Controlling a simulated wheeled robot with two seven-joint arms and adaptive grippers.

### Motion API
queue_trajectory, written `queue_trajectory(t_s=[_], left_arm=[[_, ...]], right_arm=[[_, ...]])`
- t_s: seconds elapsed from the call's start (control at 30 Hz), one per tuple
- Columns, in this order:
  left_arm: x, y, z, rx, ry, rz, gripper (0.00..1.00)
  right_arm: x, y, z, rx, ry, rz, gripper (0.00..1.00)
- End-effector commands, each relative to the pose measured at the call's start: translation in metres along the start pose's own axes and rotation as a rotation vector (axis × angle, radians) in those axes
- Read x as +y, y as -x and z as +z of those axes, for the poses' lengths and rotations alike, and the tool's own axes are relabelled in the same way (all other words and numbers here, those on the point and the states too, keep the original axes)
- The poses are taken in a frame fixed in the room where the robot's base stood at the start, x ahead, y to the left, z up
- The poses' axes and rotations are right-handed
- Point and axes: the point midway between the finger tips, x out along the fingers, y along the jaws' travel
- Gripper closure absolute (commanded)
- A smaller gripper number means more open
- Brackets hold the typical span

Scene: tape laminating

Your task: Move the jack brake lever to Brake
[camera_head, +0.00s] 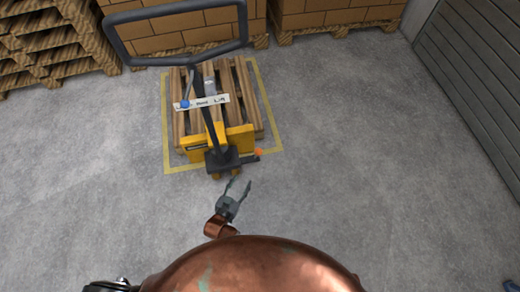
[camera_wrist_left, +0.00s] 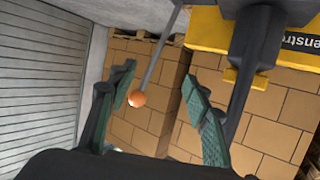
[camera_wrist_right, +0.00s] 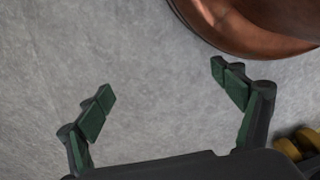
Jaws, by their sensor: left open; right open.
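The jack brake lever ends in an orange ball knob (camera_head: 258,152) at the right of the jack's base in the head view. The yellow pallet jack (camera_head: 237,139) stands at a wooden pallet. My left gripper (camera_head: 240,185) is open, below the knob in the head view. In the left wrist view the orange knob (camera_wrist_left: 136,98) on its grey rod appears between the open fingers, nearer the left one; I see no contact. Which position the lever is in cannot be read. My right gripper (camera_wrist_right: 161,85) is open and empty, with bare floor behind it.
A blue-knobbed lever (camera_head: 185,104) sits by a white label (camera_head: 203,102) reading Lift at one end. The jack's dark handle loop (camera_head: 178,60) rises above. Stacked boxes (camera_head: 335,12) and pallets (camera_head: 45,45) line the back. A shutter (camera_head: 480,75) is at right; nearby floor is clear.

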Motion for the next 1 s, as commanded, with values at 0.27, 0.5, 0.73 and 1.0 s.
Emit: queue_trajectory(t_s=[0.27,0.5,0.73,1.0], left_arm=[[0.02,-0.054,-0.059,0.259,0.012,0.003,0.55],[0.023,-0.064,-0.086,0.329,0.014,-0.001,0.55],[0.023,-0.088,-0.095,0.329,0.015,0.0,0.55],[0.022,-0.124,-0.105,0.326,0.015,-0.001,0.55]], right_arm=[[-0.003,0.017,0.001,-0.05,-0.018,-0.013,0.13],[-0.003,0.036,-0.001,-0.055,-0.021,-0.017,0.13],[-0.007,0.067,-0.004,-0.051,-0.023,-0.026,0.13],[-0.02,0.057,-0.023,0.024,-0.012,-0.063,0.13]])
